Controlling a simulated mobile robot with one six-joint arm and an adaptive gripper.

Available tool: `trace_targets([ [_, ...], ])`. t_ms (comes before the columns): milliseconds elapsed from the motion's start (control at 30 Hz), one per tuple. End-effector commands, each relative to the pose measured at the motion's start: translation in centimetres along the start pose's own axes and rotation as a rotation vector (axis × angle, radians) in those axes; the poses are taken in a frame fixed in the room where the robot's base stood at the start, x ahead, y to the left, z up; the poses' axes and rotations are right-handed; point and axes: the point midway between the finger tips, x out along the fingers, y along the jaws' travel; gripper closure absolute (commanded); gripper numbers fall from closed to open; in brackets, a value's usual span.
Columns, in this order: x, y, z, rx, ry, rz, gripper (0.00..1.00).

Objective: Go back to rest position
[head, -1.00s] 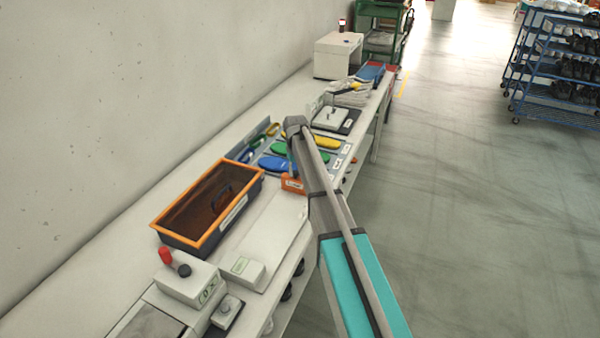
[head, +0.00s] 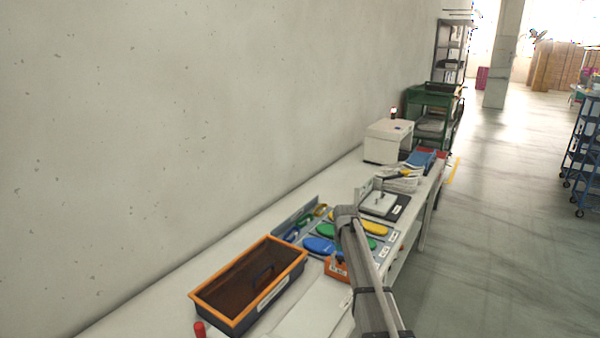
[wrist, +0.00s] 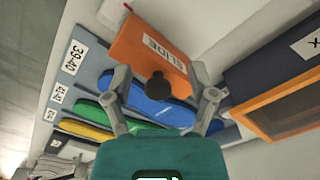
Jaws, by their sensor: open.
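My gripper (wrist: 163,84) shows in the wrist view with its two fingers spread apart and nothing held between them. A black knob (wrist: 157,87) appears between the fingers, in front of the blue insole (wrist: 150,108). Behind them lies an orange block with a white label (wrist: 138,48). In the head view my arm reaches up from the bottom right over the workbench edge, and the gripper itself cannot be made out there.
The long bench (head: 150,302) runs along the wall. It holds an orange-rimmed dark bin (head: 212,318), a tray of coloured insoles (head: 375,228), a white-topped device (head: 380,201) and a white box (head: 388,142). The floor right of the bench (head: 500,250) is clear.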

Motion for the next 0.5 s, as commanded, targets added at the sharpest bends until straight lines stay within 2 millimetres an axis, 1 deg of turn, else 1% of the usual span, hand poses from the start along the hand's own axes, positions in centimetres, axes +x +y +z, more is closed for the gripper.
trace_targets([
  [33,0.0,-0.3,1.7,0.005,0.000,0.000,0.27],
  [167,0.0,-1.1,5.2,0.019,0.000,0.000,0.27],
  [500,0.0,-3.1,15.7,0.068,-0.001,0.000,0.27],
])
